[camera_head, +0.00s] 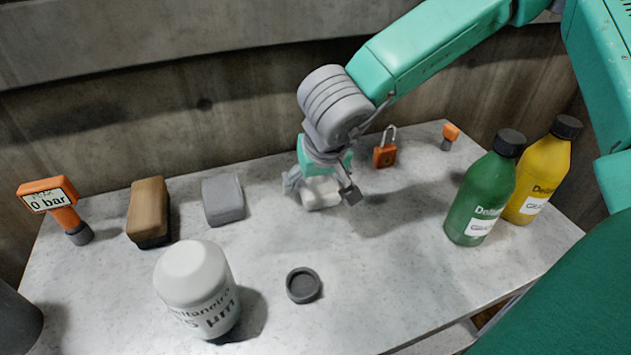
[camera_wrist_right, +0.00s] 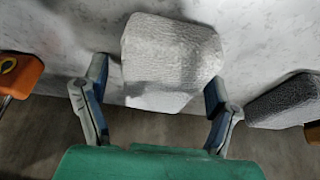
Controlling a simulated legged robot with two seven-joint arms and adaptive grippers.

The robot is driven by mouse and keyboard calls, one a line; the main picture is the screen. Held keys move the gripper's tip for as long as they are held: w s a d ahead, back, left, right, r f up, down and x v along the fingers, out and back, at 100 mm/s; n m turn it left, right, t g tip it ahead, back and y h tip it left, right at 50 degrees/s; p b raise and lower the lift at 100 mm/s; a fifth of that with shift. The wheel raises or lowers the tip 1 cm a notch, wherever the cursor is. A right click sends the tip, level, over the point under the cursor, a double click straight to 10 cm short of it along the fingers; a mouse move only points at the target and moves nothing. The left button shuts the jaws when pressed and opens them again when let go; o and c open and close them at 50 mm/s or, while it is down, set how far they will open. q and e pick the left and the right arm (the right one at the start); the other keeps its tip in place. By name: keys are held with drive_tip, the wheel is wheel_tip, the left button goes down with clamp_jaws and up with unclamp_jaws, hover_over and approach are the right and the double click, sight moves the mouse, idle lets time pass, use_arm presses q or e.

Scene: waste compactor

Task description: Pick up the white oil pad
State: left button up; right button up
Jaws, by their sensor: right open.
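The white oil pad (camera_head: 321,194) lies on the grey table near the back middle in the head view. My right gripper (camera_head: 321,193) comes down over it with its fingers apart on either side. In the right wrist view the white pad (camera_wrist_right: 170,60) fills the top middle, with its near part between the two open fingers of the gripper (camera_wrist_right: 158,98). The left gripper is not in view.
A grey pad (camera_head: 223,199) and a brown block (camera_head: 148,212) lie left of the gripper. An orange padlock (camera_head: 385,152) stands close on the right. Green (camera_head: 482,195) and yellow (camera_head: 543,175) bottles stand farther right. A white canister (camera_head: 198,290) and dark cap (camera_head: 303,285) are in front.

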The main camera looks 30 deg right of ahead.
drive_tip(key=shift+f+p, duration=0.15)
drive_tip(key=shift+p, duration=0.2)
idle(0.4)
drive_tip(key=shift+s, duration=0.1)
drive_tip(key=c, duration=1.3)
